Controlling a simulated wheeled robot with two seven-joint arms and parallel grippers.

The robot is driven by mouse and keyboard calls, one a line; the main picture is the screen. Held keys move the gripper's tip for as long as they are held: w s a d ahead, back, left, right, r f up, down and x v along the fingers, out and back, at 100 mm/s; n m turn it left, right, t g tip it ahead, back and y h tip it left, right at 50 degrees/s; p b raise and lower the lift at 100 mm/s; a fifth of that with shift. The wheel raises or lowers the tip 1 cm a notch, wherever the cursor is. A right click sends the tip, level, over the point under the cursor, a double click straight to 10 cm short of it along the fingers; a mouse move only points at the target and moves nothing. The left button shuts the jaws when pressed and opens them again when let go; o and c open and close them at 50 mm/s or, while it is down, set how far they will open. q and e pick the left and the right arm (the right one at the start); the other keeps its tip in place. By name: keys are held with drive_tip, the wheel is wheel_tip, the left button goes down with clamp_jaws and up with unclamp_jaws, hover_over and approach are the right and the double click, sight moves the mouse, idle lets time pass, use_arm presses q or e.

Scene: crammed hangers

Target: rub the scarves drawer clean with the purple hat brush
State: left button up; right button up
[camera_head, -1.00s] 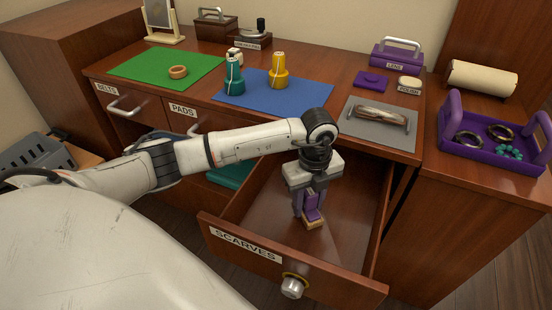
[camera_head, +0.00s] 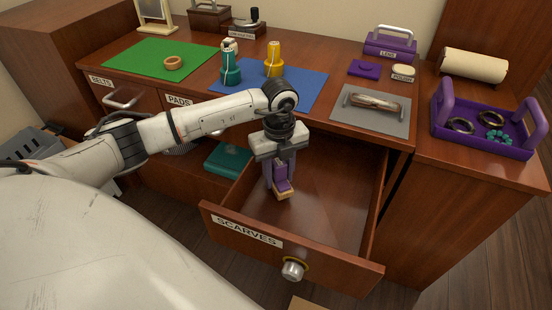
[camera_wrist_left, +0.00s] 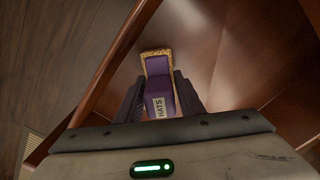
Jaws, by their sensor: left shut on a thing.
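The scarves drawer (camera_head: 334,212) is pulled open at the front of the dresser, with a "SCARVES" label and a round knob on its front. Its wooden floor shows bare. My left gripper (camera_head: 281,178) points down inside the drawer and is shut on the purple hat brush (camera_head: 282,187). In the left wrist view the brush (camera_wrist_left: 160,85) sits between the fingers, with a "HATS" label and tan bristles along its edge. The brush is at the left part of the drawer, low at its floor; whether the bristles touch is hard to tell. My right gripper is not in view.
A purple tray (camera_head: 484,140) with bracelets stands on the right cabinet. A grey mat (camera_head: 371,119) with a brush lies above the drawer. The pads drawer (camera_head: 181,102) is at left.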

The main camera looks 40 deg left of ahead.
sight(279, 162)
use_arm(q)
wheel_tip(279, 162, up, 3)
drive_tip(key=p, duration=0.2)
drive_tip(key=shift+r+p, duration=0.2)
drive_tip(key=shift+p, duration=0.1)
wheel_tip(279, 162, up, 2)
drive_tip(key=shift+p, duration=0.8)
drive_tip(key=shift+r, duration=0.15)
